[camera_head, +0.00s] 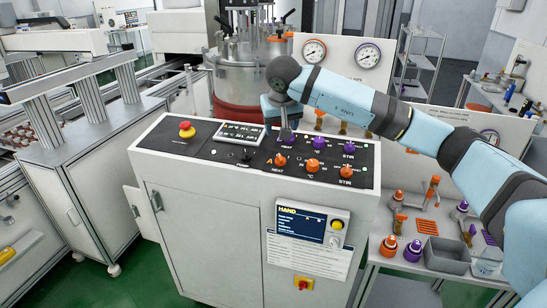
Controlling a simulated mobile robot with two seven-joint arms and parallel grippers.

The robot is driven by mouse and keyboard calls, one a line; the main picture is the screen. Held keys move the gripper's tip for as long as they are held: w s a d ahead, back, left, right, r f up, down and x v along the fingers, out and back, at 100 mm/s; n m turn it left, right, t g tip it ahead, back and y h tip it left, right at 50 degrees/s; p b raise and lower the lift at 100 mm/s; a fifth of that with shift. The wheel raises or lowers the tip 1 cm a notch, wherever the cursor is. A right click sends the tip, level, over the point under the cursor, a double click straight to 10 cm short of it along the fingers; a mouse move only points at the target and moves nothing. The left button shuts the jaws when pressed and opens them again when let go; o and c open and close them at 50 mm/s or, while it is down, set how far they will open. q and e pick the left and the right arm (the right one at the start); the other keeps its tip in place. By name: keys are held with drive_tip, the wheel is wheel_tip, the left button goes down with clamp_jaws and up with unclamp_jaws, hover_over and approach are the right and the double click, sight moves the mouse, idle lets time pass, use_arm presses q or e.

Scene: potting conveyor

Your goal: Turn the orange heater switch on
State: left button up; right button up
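The orange heater switch (280,159) is at the left end of the front row of orange controls on the sloped black panel (215,155), above the printed word HEAT. Which position it is set to is too small to tell. My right gripper (285,127) points down over the panel, just behind the orange heater switch and apart from it in the picture. It is at the purple heat control (287,136) and partly hides it; I cannot tell if they touch. The finger opening is too small to read. My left gripper is out of view.
Orange temperature (312,165) and stir (346,171) knobs sit right of the switch, with purple knobs (319,142) behind. A red emergency button (186,130) is at the panel's left. A steel vessel (240,75) stands behind; a tool bench (445,225) is at right.

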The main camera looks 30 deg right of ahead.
sight(280, 155)
drive_tip(key=p+x, duration=0.2)
drive_tip(key=x, duration=1.1)
drive_tip(key=shift+w+d+f, duration=0.1)
drive_tip(key=shift+d+f, duration=0.1)
drive_tip(key=shift+f, duration=0.2)
drive_tip(key=c, duration=0.9)
